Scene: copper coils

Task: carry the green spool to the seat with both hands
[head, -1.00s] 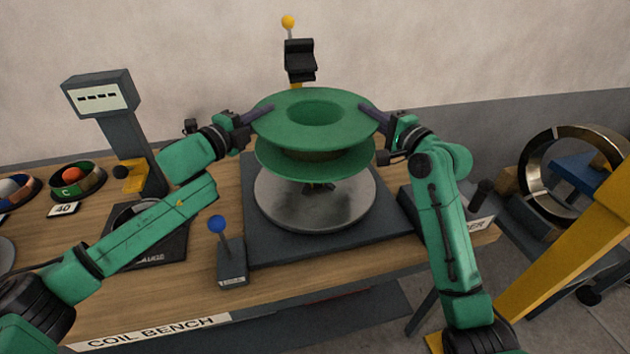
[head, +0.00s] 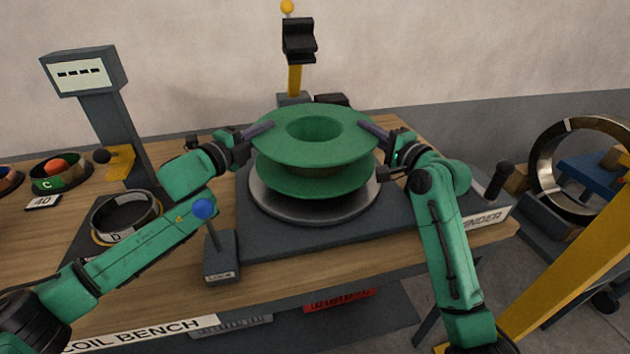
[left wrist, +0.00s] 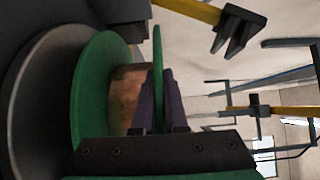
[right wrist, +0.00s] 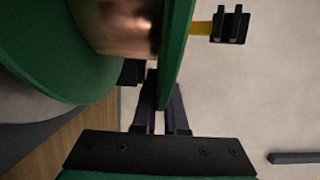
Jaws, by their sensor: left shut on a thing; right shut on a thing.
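The green spool (head: 350,151) is level over the round grey metal plate (head: 300,214) on the winder base, with copper between its two flanges. Its lower flange is close above the plate; I cannot tell whether they touch. My left gripper (head: 260,130) is shut on the upper flange at its left edge. My right gripper (head: 372,130) is shut on the same flange at its right edge. The left wrist view shows the flange between the fingers (left wrist: 157,100), and the right wrist view shows the same (right wrist: 162,105). The plate's middle is hidden.
A blue-knobbed lever (head: 218,255) stands at the base's front left. A black handle (head: 497,180) is at the right. A black clamp on a yellow post (head: 298,40) rises behind the spool. A grey display stand (head: 105,105) and a ring marked D (head: 125,215) are left.

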